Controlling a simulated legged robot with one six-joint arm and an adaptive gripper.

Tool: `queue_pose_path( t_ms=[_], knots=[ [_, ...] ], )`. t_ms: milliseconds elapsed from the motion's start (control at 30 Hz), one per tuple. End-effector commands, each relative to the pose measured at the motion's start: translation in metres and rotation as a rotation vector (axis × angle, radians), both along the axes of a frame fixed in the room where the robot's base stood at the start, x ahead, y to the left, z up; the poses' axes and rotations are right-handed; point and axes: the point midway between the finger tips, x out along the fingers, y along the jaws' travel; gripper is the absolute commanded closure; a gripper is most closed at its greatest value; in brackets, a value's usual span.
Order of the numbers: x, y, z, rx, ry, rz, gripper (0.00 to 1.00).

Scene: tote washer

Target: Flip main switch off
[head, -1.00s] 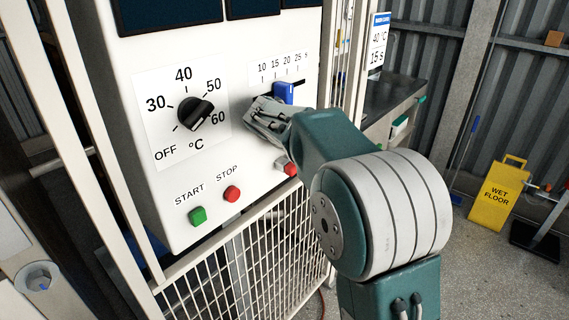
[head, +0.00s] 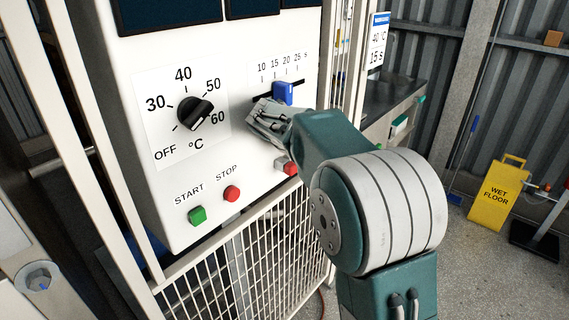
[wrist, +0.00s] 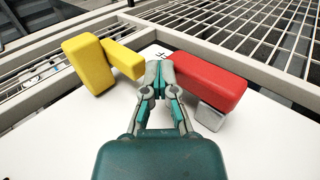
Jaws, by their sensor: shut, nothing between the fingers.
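A red block-shaped control with a grey part (head: 287,166) sits low on the right of the white panel, partly behind my arm. In the wrist view the red block (wrist: 210,80) is right of my fingertips, with the grey block (wrist: 210,116) beside it. A yellow two-part block (wrist: 90,63) stands left of the fingertips; I cannot make it out in the head view. No readable label shows which is the main switch. My gripper (head: 254,116) is in front of the panel, below the blue slider (head: 283,93). In the wrist view its fingers (wrist: 158,68) are together and empty, between the red and yellow blocks.
The panel also carries a black temperature dial (head: 194,112), a green START button (head: 197,215) and a red STOP button (head: 231,194). White mesh guarding (head: 250,250) lies below. A yellow wet floor sign (head: 497,195) stands on the floor at right.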

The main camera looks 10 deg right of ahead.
Motion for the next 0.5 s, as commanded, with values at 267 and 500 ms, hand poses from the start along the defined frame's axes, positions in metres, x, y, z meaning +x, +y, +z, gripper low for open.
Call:
queue_pose_path(
  t_ms=[267, 500],
  knots=[
    [-0.012, 0.018, 0.020, 0.000, -0.001, 0.002, 1.00],
    [-0.032, 0.047, 0.057, 0.000, -0.001, 0.004, 1.00]
  ],
)
